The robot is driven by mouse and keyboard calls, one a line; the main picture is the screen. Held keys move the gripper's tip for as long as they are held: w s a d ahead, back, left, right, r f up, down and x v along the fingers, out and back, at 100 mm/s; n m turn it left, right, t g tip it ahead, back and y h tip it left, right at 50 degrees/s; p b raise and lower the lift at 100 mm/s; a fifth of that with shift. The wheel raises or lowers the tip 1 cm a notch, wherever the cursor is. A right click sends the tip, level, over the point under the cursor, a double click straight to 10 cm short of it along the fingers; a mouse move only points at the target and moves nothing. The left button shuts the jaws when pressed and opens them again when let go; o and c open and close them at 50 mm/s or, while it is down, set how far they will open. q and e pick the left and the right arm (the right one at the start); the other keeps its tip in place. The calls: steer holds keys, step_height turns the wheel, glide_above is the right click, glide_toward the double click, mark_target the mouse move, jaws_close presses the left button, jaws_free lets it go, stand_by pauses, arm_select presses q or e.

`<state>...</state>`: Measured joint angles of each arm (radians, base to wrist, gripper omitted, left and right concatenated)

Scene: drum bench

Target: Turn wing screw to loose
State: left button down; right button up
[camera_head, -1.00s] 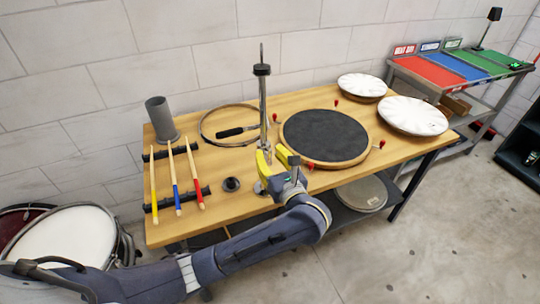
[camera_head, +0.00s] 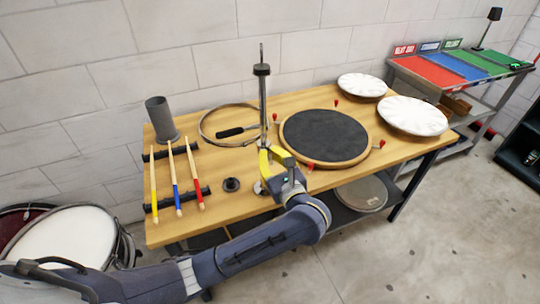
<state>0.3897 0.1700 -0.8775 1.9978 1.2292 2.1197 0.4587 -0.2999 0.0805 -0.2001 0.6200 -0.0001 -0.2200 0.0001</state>
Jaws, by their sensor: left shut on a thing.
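A thin metal stand (camera_head: 263,100) rises upright from the front middle of the wooden bench, with a black collar (camera_head: 262,69) near its top. My left gripper (camera_head: 271,155), with yellow fingers, is at the lower part of the stand's rod. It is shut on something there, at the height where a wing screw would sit. The wing screw itself is too small and too covered by the fingers to make out. My right gripper does not show.
A dark round drum pad (camera_head: 324,135) with red-topped lugs lies right of the stand. Drumsticks on black racks (camera_head: 163,204), a grey cup (camera_head: 161,119) and a small black disc (camera_head: 231,184) are to the left. A metal hoop (camera_head: 203,122) lies behind. White drumheads (camera_head: 412,116) are at right.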

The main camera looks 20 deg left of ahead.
arm_select(q)
steer(key=n, duration=0.4)
steer(key=shift+s+a+n, duration=0.1)
steer(key=shift+n, duration=0.2)
steer(key=n, duration=0.3)
steer(key=shift+f+n, duration=0.1)
steer(key=shift+n, duration=0.2)
steer(key=n, duration=0.7)
steer(key=shift+a+f, duration=0.15)
steer(key=n, duration=0.4)
steer(key=shift+f, duration=0.1)
steer(key=n, duration=0.3)
steer(key=shift+f+n, duration=0.1)
steer(key=shift+n, duration=0.2)
steer(key=n, duration=0.4)
steer(key=shift+f+n, duration=0.1)
steer(key=shift+n, duration=1.2)
